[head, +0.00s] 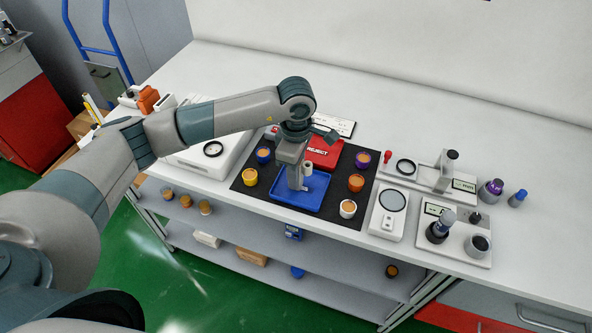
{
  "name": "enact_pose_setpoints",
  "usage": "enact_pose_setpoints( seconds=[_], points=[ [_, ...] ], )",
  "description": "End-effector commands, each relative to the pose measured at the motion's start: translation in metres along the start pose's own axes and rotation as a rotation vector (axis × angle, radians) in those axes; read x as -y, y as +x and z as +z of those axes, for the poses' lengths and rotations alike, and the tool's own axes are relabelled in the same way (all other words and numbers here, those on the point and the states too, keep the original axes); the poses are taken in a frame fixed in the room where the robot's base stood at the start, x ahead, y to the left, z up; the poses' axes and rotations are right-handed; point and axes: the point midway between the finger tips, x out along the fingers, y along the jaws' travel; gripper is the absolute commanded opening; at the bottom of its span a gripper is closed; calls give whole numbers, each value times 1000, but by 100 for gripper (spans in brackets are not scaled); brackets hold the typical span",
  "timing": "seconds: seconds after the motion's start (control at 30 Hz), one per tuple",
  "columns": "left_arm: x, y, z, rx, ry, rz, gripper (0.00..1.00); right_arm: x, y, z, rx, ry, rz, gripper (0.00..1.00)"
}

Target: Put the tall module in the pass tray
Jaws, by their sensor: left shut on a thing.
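My left gripper (298,184) points down over the blue tray (318,201), which looks like the pass tray. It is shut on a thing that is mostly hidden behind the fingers. A small pale upright cylinder with a tan top (308,168) shows at the fingers' right side; it may be part of the held tall module. I cannot tell whether it touches the tray floor. The red tray marked REJECT (325,152) lies just behind. My right gripper is not in view.
On the black mat (236,184), round modules flank the trays: yellow (250,177) and blue (263,156) at left, purple (362,160), red (355,183) and white (348,209) at right. White instruments (388,213) stand further right. The back of the bench is clear.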

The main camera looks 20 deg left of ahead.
Motion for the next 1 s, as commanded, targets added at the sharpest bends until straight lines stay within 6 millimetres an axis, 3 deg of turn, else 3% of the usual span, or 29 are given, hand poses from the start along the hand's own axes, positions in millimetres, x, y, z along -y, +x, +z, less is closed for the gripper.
enact_pose_setpoints(
  seconds=[0.37, 0.4, 0.47, 1.0],
  points=[
    [0, 4, 0, 0, 0, 1, 0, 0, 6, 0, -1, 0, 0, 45],
    [0, 2, 0, 0, 0, 1, 33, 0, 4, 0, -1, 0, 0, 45],
    [0, 2, 0, 0, 0, 1, 42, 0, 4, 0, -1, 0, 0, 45],
    [-1, -6, 0, 2, 0, 3, 42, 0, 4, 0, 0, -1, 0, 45]
  ],
)
